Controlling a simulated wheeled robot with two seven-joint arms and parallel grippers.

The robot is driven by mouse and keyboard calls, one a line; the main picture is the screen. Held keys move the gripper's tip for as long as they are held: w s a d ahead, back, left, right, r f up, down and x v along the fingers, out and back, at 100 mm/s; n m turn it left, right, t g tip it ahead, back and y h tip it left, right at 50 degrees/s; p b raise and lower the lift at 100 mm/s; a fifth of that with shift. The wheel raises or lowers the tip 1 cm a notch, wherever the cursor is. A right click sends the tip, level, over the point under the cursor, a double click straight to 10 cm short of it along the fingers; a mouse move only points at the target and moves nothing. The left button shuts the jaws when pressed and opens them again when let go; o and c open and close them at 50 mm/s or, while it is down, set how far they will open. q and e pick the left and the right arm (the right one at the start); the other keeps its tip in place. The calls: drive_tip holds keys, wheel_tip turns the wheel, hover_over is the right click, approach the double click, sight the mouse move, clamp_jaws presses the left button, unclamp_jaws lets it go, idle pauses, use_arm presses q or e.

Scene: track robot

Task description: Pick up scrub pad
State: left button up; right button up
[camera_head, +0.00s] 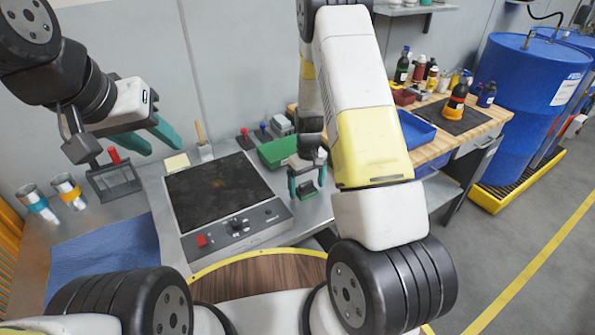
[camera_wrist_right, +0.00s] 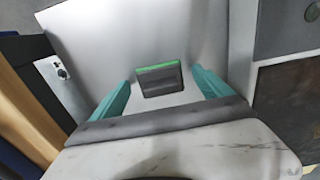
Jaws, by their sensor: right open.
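The scrub pad is a small dark block with a green edge (camera_wrist_right: 158,82), lying on the steel counter. In the right wrist view it is between the two teal fingers of my open right gripper (camera_wrist_right: 162,76), with a gap on each side. In the head view the pad (camera_head: 306,189) shows small and partly hidden below my right gripper (camera_head: 306,177), right of the hot plate. I cannot tell how far the fingertips are above the counter. My left gripper (camera_head: 164,150) is raised at the upper left, fingers apart, with nothing visible between them.
The black hot plate (camera_head: 218,192) stands left of the pad, and a green bin (camera_head: 278,152) is behind it. A wooden workbench with bottles and a blue tray (camera_head: 414,133) is at right.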

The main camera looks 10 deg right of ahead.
sight(307, 184)
drive_tip(key=c, duration=1.6)
wheel_tip(307, 184, up, 10)
drive_tip(key=shift+r, duration=0.1)
